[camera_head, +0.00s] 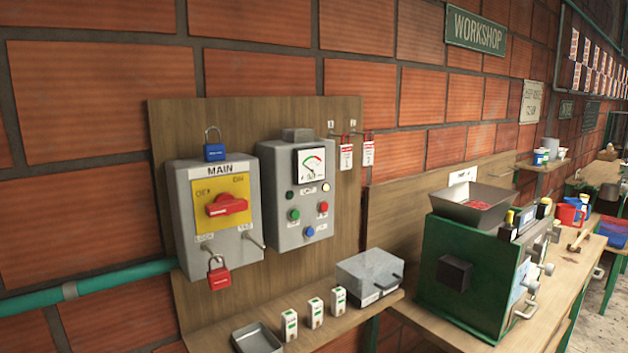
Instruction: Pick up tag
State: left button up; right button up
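Two red-and-white tags hang side by side on hooks at the right edge of the wooden backboard, a left tag (346,157) and a right tag (368,153). Their print is too small to read. The grey MAIN switch box (184,235) has a yellow plate with a red handle (227,205). A blue padlock (215,151) is at its top and a red padlock (219,277) hangs at its lower edge. Neither of my grippers is in view.
A grey control box (295,233) with a gauge is left of the tags. On the shelf below are a small tray (257,338), three small white-and-green blocks (315,313) and a grey box (368,272). A green machine (465,265) with a hopper stands at right.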

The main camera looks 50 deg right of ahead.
aim_at(344, 151)
jog(key=z, duration=1.75)
jog(key=i+j, duration=0.25)
jog(key=i+z, duration=0.05)
jog(key=i, duration=0.05)
